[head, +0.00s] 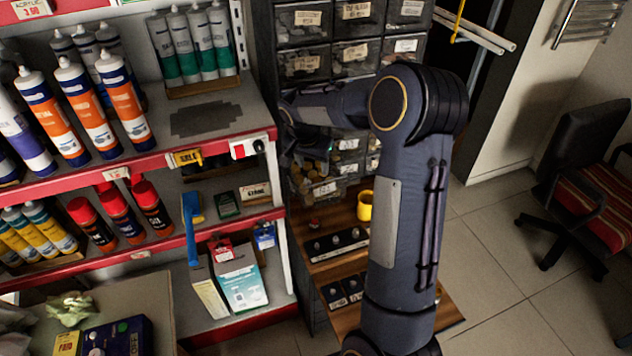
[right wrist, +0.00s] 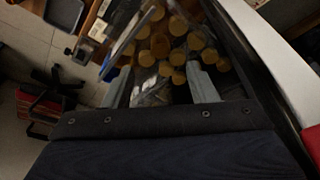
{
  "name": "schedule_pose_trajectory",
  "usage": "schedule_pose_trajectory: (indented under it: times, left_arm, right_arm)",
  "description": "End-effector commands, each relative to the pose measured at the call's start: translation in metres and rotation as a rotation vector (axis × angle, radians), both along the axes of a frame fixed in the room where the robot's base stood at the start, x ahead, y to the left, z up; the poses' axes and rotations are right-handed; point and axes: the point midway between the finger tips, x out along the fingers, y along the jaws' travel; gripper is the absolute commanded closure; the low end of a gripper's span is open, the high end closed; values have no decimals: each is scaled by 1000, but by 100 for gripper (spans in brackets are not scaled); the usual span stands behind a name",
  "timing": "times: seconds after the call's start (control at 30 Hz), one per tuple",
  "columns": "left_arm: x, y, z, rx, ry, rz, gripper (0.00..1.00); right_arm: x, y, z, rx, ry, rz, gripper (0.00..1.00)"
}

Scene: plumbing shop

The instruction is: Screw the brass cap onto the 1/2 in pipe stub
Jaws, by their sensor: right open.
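My right gripper (head: 312,160) is at an open drawer of the parts cabinet, partly hidden by my own arm. In the right wrist view my right gripper (right wrist: 160,74) is open, with its two grey fingers apart and nothing clearly held between them. Several round brass-coloured caps (right wrist: 178,57) lie in the drawer in front of and between the fingers; I cannot tell whether any finger touches one. In the head view the caps are small and dim. I cannot make out the 1/2 in pipe stub for certain. My left gripper is not in view.
A wooden counter below the cabinet bears a yellow mug (head: 365,206) and a black strip (head: 336,246) with small metal pieces. A shelf with a red edge (head: 150,160) holding tubes and cans stands left. A chair (head: 588,165) stands on open floor at right.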

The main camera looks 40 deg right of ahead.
Motion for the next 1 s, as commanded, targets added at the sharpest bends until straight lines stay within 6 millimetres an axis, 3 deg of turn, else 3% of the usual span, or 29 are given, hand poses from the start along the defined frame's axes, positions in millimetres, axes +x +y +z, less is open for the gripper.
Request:
schedule_pose_trajectory:
  times: [0.27, 0.6, 0.8, 1.0]
  left_arm:
    - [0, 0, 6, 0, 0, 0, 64]
    - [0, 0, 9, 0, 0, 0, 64]
    - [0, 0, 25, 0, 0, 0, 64]
    - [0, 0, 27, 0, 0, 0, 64]
  right_arm:
    - [3, -6, -23, 1, 3, 1, 48]
    - [4, -8, -28, 1, 3, 0, 48]
    - [10, -19, -55, 3, 5, 0, 48]
    - [13, -23, -73, 1, 2, 1, 48]
